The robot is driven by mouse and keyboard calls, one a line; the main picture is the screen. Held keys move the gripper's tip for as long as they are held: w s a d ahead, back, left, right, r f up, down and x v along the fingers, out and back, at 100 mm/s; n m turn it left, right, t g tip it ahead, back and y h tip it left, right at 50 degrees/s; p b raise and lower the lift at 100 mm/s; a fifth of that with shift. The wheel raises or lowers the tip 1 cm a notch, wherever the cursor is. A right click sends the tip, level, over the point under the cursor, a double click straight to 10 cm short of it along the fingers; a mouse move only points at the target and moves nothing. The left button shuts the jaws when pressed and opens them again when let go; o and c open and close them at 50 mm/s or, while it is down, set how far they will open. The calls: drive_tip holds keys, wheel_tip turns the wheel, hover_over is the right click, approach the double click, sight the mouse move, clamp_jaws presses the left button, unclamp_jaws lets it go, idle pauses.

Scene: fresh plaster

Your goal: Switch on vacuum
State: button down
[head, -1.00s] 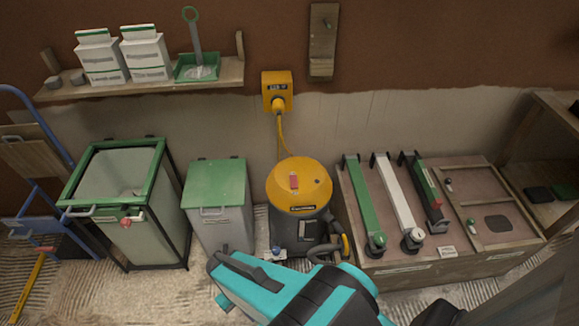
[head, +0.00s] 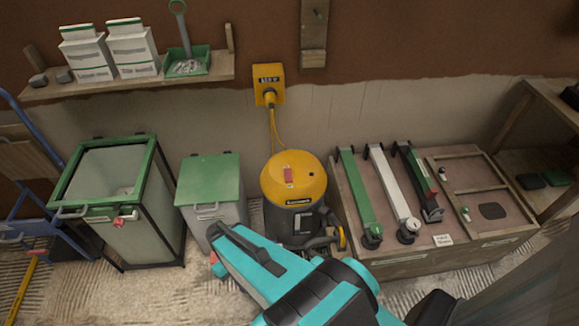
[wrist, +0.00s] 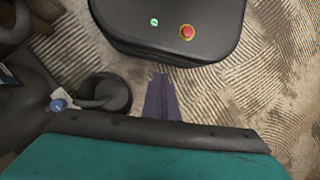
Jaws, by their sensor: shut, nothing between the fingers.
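The vacuum (head: 308,183) stands upright on the floor against the wall, with a yellow domed top and a dark lower body. A red switch (head: 287,172) sits on its top; I cannot tell its position. A yellow cord runs up to a yellow wall socket box (head: 268,84). My teal arm crosses in front of the vacuum's foot and hides part of it. My gripper (wrist: 161,78) is shut and empty in the wrist view, pointing over the ridged floor, apart from the switch. Its fingers are not clear in the head view.
A grey bin with a green lid (head: 209,180) stands left of the vacuum, beside a green-framed container (head: 152,222). A low wooden bench (head: 405,262) with long tools is close on the right. A shelf (head: 130,90) hangs above left. The wrist view shows a blue knob (wrist: 58,104).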

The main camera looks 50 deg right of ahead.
drive_tip(key=w+d+r+n+t+y+b, duration=0.1)
drive_tip(key=w+d+r, duration=0.35)
drive_tip(key=d, duration=0.25)
drive_tip(key=w+d+r+n+t, duration=0.2)
drive_tip(key=w+d+r, duration=0.1)
drive_tip(key=w+d, duration=0.35)
drive_tip(key=w+d+r+n+t+y+b, duration=0.1)
drive_tip(key=w+d+r, duration=0.35)
drive_tip(key=d, duration=0.35)
drive_tip(key=d+r+n+t+b, duration=0.1)
drive_tip(key=d+r+n, duration=0.1)
drive_tip(key=d+r, duration=0.6)
drive_tip(key=d+r+n+t+b, duration=0.1)
drive_tip(key=d+r, duration=0.7)
drive_tip(key=d, duration=0.8)
drive_tip(key=shift+s+n+t+h, duration=0.4)
drive_tip(key=shift+n+t, duration=0.2)
drive_tip(key=shift+n, duration=0.2)
drive_tip(key=shift+w+f, duration=0.1)
drive_tip(key=shift+f, duration=0.05)
drive_tip(key=p, duration=0.1)
hover_over(287, 171)
drive_tip(key=s, duration=0.1)
drive_tip(key=f, duration=1.1)
drive_tip(key=shift+d+f, duration=0.4)
drive_tip(key=shift+f+p, duration=0.3)
drive_tip(key=shift+f, duration=0.45)
